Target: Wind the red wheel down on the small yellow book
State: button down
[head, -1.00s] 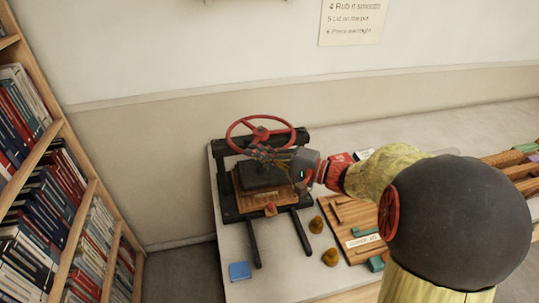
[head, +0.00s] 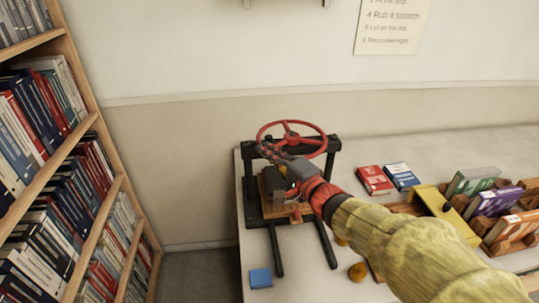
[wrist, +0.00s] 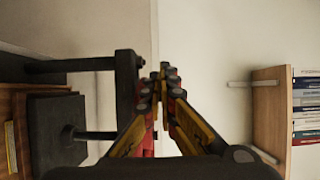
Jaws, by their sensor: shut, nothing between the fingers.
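The red wheel (head: 291,122) sits level on top of a black press (head: 250,200) on the table. My gripper (head: 263,148) is at the near left side of the wheel, its fingers pointing up and left close to the rim. I cannot tell whether they touch it. In the wrist view my gripper (wrist: 163,72) has its fingertips together with nothing held. The press's dark plate (wrist: 55,135) and screw show at the left there. A thin yellow strip (wrist: 11,148) shows by the wood at the left edge; I cannot tell if it is the small yellow book.
A blue block (head: 260,278) lies at the table's front left. A red book (head: 374,180) and a blue book (head: 402,176) lie right of the press. A rack (head: 447,210) holds books further right. A tall bookshelf (head: 97,125) stands left, across a floor gap.

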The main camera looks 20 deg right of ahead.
jog(key=shift+w, duration=0.35)
dwell(0.6)
jog(key=v, duration=1.2)
jog(key=w+d+r+n+g+y+p, duration=0.1)
jog(key=w+d+r+g+p, duration=0.15)
jog(key=w+d+p, duration=0.45)
jog(key=w+a+f, duration=0.1)
jog(key=w+a+f+n+g+y, duration=0.1)
jog(key=w+a, duration=0.1)
jog(key=w+a+f+n+g+y, duration=0.1)
jog(key=w+f, duration=0.1)
jog(key=shift+w+a+g, duration=0.2)
jog(key=shift+a+g, duration=0.05)
jog(key=shift+a, duration=0.05)
jog(key=shift+w, duration=0.1)
